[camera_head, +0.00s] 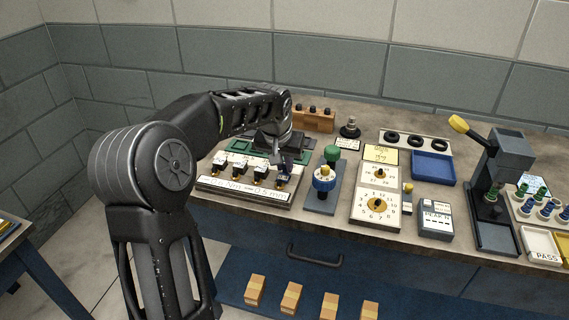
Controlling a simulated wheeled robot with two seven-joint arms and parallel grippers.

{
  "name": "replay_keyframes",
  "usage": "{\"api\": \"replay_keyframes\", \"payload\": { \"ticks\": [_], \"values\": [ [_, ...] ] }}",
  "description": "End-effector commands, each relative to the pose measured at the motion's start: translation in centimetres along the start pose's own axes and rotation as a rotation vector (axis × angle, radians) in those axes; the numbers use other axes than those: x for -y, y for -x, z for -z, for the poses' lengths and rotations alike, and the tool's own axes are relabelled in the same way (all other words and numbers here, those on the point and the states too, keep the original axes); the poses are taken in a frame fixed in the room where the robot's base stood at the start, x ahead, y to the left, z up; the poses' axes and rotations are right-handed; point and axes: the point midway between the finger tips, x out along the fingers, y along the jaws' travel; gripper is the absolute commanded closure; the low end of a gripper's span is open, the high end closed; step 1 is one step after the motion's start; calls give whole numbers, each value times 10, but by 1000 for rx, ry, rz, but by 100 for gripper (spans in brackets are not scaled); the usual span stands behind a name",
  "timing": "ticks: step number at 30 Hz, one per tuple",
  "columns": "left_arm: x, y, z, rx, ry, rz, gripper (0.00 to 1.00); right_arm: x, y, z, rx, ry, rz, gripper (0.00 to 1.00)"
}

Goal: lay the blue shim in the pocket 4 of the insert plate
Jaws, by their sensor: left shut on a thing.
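My left gripper (284,168) reaches down over the right end of a pale-fronted plate or board (243,190) on the bench. It is shut on a small dark bluish piece, which looks like the blue shim; the fingers hide most of it. Several small black-and-white fittings with yellow marks stand in a row along the board, left of the gripper. A green plate (229,145) with recesses lies behind them, partly covered by my left arm and wrist. I cannot make out any pocket numbers, so pocket 4 cannot be told. My right gripper is not in view.
A wooden block rack (313,121) is behind. Wooden blocks lie on the lower shelf.

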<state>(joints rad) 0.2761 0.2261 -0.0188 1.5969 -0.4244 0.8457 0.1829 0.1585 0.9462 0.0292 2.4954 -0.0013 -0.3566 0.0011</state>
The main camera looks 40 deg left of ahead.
Motion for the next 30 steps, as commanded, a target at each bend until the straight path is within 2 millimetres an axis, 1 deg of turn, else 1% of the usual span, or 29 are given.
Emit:
{"api": "replay_keyframes", "payload": {
  "ticks": [8,27,28,30],
  "values": [
    [0,-2,-1,0,0,0,100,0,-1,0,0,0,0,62],
    [0,-14,-6,1,0,0,100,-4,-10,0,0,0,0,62],
    [0,-13,-5,1,0,0,84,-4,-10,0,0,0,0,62],
    [0,-13,-5,1,0,0,79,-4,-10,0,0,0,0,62]
  ]
}}
